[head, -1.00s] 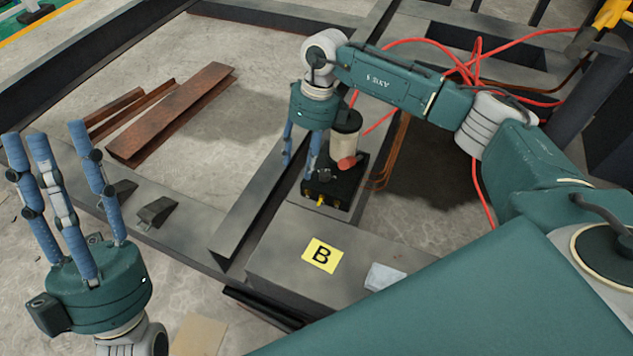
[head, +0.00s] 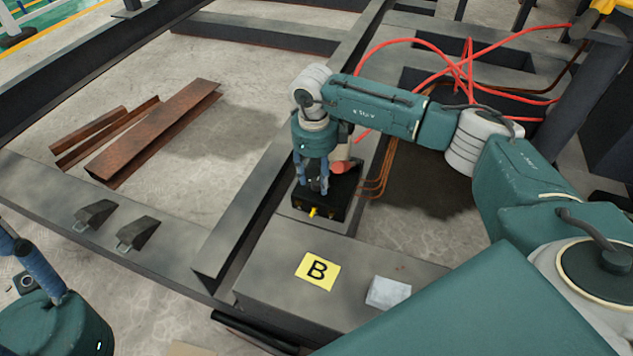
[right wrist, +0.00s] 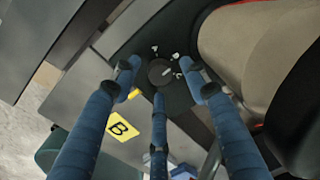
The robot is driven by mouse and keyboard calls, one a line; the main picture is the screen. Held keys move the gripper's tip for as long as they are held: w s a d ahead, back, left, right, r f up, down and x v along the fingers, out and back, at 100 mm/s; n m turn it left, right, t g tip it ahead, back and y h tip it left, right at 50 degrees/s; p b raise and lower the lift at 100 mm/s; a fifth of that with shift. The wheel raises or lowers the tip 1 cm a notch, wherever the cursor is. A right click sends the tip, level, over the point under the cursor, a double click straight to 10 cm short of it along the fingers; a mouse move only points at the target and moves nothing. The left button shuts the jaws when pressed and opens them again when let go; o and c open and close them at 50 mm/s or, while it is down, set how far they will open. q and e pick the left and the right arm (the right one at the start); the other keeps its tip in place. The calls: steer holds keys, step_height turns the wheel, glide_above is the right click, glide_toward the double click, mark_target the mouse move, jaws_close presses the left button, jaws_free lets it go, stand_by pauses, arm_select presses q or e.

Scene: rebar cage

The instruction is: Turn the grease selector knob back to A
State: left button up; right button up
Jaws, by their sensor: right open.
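The grease pump's black block (head: 322,202) sits on the dark steel beam, with a yellow fitting on its front. The selector knob (right wrist: 160,73) is a dark round knob with a pale mark, and small white marks surround it on the black plate. The marks are too small to read. My right gripper (head: 316,188) points down over the block; its fingers (right wrist: 159,80) are open and spread around the knob. I cannot tell whether they touch it. In the head view the fingers hide the knob. My left gripper (head: 28,265) is at the lower left, cut off by the frame, fingers apart and empty.
The pump's reservoir (head: 342,150) stands close behind the right fingers. A yellow B card (head: 318,271) and a pale block (head: 388,292) lie on the beam. Red hoses (head: 440,50) loop behind my right arm. Rusty steel pieces (head: 150,130) lie on the floor.

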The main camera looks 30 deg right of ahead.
steer(key=shift+f, duration=0.5)
steer(key=shift+c, duration=0.2)
jaws_close()
